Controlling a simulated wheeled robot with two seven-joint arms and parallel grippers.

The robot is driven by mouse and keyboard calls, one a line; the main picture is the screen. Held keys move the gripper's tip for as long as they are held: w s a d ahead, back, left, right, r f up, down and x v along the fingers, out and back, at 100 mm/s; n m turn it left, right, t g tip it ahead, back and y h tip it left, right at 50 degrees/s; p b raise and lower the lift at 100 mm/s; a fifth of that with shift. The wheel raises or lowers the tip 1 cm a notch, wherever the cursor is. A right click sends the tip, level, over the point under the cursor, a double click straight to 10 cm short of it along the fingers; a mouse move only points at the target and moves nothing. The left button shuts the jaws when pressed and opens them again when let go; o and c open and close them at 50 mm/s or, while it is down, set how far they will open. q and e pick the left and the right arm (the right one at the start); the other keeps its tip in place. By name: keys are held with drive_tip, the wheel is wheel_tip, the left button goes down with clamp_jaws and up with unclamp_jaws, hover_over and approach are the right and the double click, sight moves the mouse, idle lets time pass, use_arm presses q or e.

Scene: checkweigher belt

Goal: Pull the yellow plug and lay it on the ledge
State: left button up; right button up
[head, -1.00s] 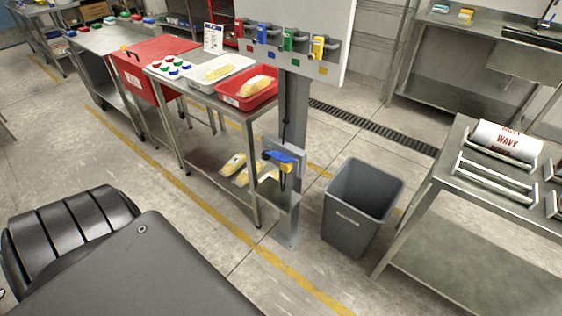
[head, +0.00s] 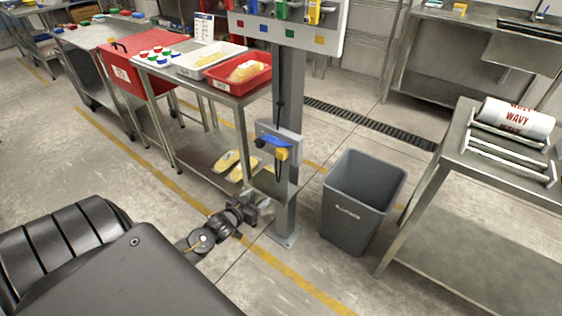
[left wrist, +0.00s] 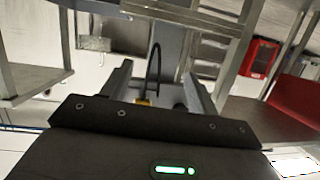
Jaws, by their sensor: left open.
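The yellow plug (head: 281,154) sits at the blue-topped socket (head: 271,141) on a grey plate on the post, with a dark cable hanging below it. The grey ledge (head: 283,190) juts from the post below the socket. My left gripper (head: 260,203) is open, low in front of the post, below the plug and apart from it. In the left wrist view a small yellow part, likely the plug (left wrist: 143,101), shows beyond the palm between the open fingers, with a dark looping cable (left wrist: 154,62). My right gripper is out of view.
A grey bin (head: 355,205) stands right of the post (head: 287,100). A steel table with trays (head: 205,60) is behind on the left, with yellow items on its lower shelf. Coloured valves hang on the upper panel (head: 300,35). A bench with a white roll (head: 515,118) is right.

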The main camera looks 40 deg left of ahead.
sight(279, 156)
use_arm(q)
drive_tip(key=w+r+t+h+b, duration=0.1)
drive_tip(key=w+r+t, duration=0.2)
drive_tip(key=r, duration=0.8)
drive_tip(key=shift+d+r, duration=0.3)
drive_tip(key=shift+r, duration=0.1)
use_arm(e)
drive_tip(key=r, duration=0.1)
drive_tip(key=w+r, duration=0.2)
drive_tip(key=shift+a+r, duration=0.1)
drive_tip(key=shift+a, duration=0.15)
use_arm(q)
drive_tip(key=shift+w+b, duration=0.15)
drive_tip(key=shift+b, duration=0.2)
drive_tip(key=w+b, duration=0.1)
drive_tip(key=w, duration=0.1)
drive_tip(key=w+b, duration=0.2)
drive_tip(key=shift+w+f, duration=0.2)
drive_tip(key=shift+w, duration=0.2)
drive_tip(key=shift+w+a+r, duration=0.1)
drive_tip(key=shift+w+r, duration=0.05)
drive_tip(key=shift+w, duration=1.8)
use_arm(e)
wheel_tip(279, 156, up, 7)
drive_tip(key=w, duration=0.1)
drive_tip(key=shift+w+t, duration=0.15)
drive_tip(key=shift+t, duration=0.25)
